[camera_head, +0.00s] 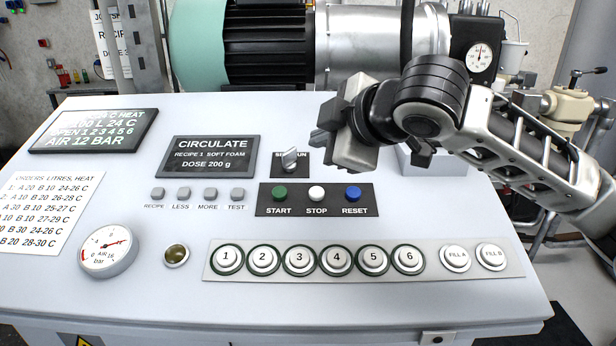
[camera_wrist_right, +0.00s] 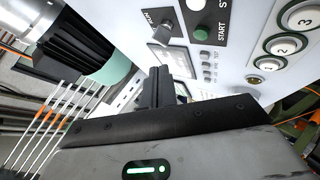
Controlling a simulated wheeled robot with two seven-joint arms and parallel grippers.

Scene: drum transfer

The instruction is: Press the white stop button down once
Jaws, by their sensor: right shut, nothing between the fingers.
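The white stop button (camera_head: 316,193) sits between the green start button (camera_head: 279,193) and the blue reset button (camera_head: 353,193) on a dark plate on the sloped panel. It stands raised in the head view. My right gripper (camera_head: 322,138) is shut and empty, above the plate and next to the selector knob (camera_head: 290,157), apart from the stop button. In the right wrist view the shut fingers (camera_wrist_right: 160,85) show in the middle, with the start button (camera_wrist_right: 201,33) beyond them; a white button edge is cut off at the top. My left gripper is not in view.
A row of numbered buttons (camera_head: 337,260) and two fill buttons lie below the plate. Small grey buttons (camera_head: 197,194) are to the left. A display (camera_head: 210,157) reads CIRCULATE. A gauge (camera_head: 108,250) stands at lower left. A motor (camera_head: 270,45) is behind the panel.

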